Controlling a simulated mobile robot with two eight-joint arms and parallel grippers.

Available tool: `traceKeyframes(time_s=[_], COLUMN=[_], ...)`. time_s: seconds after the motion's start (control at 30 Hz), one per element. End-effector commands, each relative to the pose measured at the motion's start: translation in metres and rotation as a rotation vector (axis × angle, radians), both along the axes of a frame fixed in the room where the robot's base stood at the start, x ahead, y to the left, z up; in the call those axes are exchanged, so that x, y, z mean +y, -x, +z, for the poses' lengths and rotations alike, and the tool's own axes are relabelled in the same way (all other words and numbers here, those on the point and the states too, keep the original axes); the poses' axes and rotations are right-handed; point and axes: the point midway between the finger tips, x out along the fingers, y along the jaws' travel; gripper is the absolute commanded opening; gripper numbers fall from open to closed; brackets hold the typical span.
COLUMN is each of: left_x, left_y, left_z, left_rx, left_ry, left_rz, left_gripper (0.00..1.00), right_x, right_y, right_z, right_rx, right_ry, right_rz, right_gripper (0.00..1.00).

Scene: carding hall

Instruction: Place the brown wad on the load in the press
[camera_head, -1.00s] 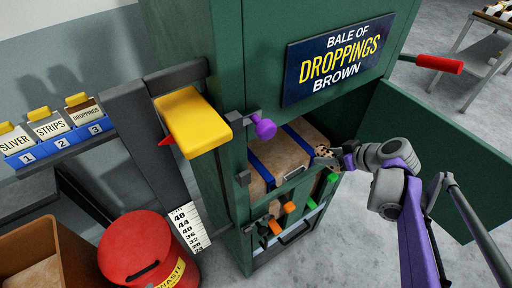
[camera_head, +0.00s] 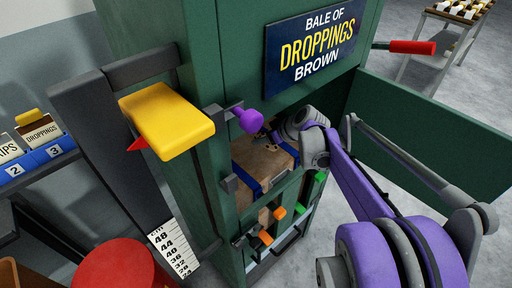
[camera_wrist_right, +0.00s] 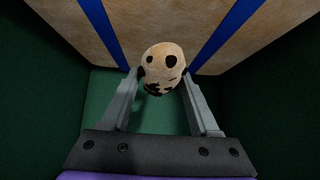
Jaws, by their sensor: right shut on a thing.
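The green press (camera_head: 217,130) stands open at the front, with a "Bale of Droppings Brown" sign on it. The load (camera_head: 258,161) inside is a tan-brown block with blue straps; it also fills the top of the right wrist view (camera_wrist_right: 220,55). My right gripper (camera_wrist_right: 163,80) is shut on the brown wad (camera_wrist_right: 163,62), a pale brown lump with dark specks. In the head view my right gripper (camera_head: 272,134) is inside the press opening, close above the load; whether the wad touches it I cannot tell. My left gripper is out of view.
The press door (camera_head: 430,140) stands open at the right, beside my right arm. A red bin (camera_head: 115,268) stands at lower left.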

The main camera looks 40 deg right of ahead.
Motion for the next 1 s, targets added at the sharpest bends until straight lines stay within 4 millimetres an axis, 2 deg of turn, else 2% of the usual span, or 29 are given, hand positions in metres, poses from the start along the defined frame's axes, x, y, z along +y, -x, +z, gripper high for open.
traceKeyframes(time_s=[0.03,0.17,0.3,0.57,0.73,1.0], left_x=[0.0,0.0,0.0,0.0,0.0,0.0], left_y=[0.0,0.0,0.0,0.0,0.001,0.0], left_z=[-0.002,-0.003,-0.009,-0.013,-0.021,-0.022], left_rx=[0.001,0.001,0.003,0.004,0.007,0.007], left_ry=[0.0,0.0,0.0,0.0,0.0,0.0], left_rz=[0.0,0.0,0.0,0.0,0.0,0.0], left_gripper=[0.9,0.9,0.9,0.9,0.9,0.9], right_x=[0.003,0.004,0.003,0.003,0.003,0.003], right_y=[-0.013,-0.037,-0.035,-0.035,-0.035,-0.038], right_z=[-0.001,-0.001,-0.023,-0.041,-0.067,-0.07], right_rx=[0.0,0.0,0.001,0.0,0.0,0.0], right_ry=[-0.001,0.001,0.0,-0.001,-0.001,0.0], right_rz=[0.005,0.004,0.0,0.001,0.001,0.0], right_gripper=[0.07,0.07,0.07,0.07,0.07,0.07])
